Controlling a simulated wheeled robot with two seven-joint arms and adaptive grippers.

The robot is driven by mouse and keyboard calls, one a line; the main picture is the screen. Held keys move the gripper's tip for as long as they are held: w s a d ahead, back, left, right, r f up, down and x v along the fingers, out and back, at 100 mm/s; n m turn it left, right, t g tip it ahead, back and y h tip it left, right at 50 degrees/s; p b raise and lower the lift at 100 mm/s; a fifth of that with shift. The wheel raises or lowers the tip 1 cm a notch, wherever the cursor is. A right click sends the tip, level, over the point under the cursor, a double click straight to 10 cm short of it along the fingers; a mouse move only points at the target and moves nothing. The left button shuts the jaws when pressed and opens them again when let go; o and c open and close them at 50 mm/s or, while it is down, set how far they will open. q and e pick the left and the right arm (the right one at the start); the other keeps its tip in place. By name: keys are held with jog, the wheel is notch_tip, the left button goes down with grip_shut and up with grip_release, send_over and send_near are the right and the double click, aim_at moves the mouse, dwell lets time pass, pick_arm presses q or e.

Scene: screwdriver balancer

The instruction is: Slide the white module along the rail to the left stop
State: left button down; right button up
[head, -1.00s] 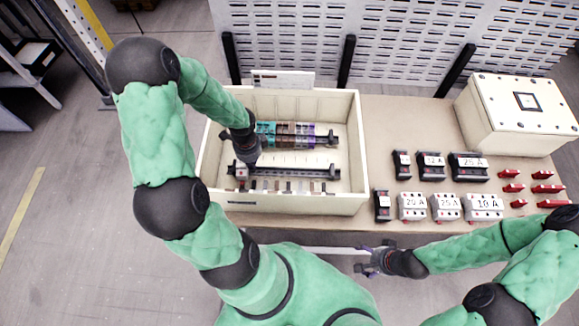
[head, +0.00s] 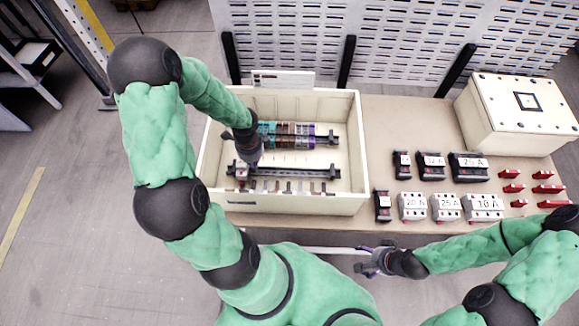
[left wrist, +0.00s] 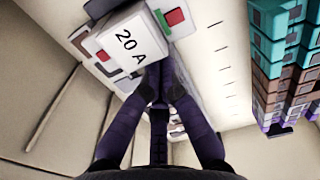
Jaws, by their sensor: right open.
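The white module (head: 241,173) sits at the left end of the lower dark rail (head: 290,171) inside the cream box. In the left wrist view it shows its "20 A" label (left wrist: 128,46) close beyond my fingertips. My left gripper (head: 248,160) is over the left end of the rail, at the module's right side. In the left wrist view its purple fingers (left wrist: 164,85) converge with their tips together, nothing visibly between them. I cannot tell whether the tips touch the module. My right gripper (head: 367,261) is open and empty in front of the table.
The upper rail in the cream box (head: 362,150) carries teal, brown and purple modules (head: 288,129). Right of the box lie black and white labelled modules (head: 445,206) and several red pieces (head: 512,188). A lidded box (head: 515,110) stands at the back right.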

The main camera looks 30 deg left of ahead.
pick_arm(q)
jog(key=shift+r, duration=0.15)
jog(key=shift+r+p, duration=0.85)
jog(key=shift+p, duration=0.05)
notch_tip(320, 180, up, 19)
jog(key=p, duration=1.7)
jog(key=shift+w+d+r, duration=0.15)
jog(key=shift+d+r, duration=0.05)
jog(key=shift+d, duration=0.15)
dwell(0.4)
